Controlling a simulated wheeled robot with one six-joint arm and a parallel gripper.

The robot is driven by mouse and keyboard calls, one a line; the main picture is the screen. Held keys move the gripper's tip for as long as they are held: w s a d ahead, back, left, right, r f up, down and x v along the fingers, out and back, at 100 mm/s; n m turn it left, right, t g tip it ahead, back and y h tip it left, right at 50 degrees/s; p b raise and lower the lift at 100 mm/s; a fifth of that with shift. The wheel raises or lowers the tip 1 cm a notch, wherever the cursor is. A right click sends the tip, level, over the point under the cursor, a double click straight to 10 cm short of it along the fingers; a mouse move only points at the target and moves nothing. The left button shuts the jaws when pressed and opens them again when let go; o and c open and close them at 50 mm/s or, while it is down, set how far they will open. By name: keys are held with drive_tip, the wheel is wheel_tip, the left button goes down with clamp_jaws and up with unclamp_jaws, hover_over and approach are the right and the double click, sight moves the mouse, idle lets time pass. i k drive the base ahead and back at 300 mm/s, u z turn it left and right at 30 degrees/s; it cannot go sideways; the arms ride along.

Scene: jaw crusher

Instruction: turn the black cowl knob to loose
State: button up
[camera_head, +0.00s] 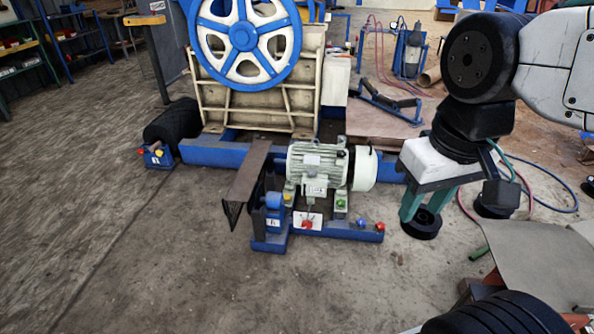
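A grey finned motor (317,166) stands on a blue base in the middle of the view. A white cowl (363,169) closes its right end. A small dark piece (341,141) shows at the top where the motor meets the cowl. I cannot tell whether it is the black cowl knob, or how it is turned. My gripper (421,210) hangs to the right of the cowl, apart from it. Its two green fingers point down with a gap between them, and I see nothing held. A dark round piece (421,224) shows below the fingertips; its distance from them is unclear.
The crusher (256,97) with its blue flywheel (247,38) stands behind the motor. A brown belt guard (249,173) is left of the motor. A red knob (307,225) and coloured buttons sit low in front. Hoses (540,195) lie at right.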

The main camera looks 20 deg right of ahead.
sight(342, 153)
drive_tip(key=z, duration=1.8)
drive_tip(key=k, duration=0.1)
drive_tip(key=u, duration=2.7)
drive_tip(key=i, duration=1.95)
drive_tip(key=z, duration=1.5)
drive_tip(key=i, duration=0.75)
drive_tip(key=z, duration=0.8)
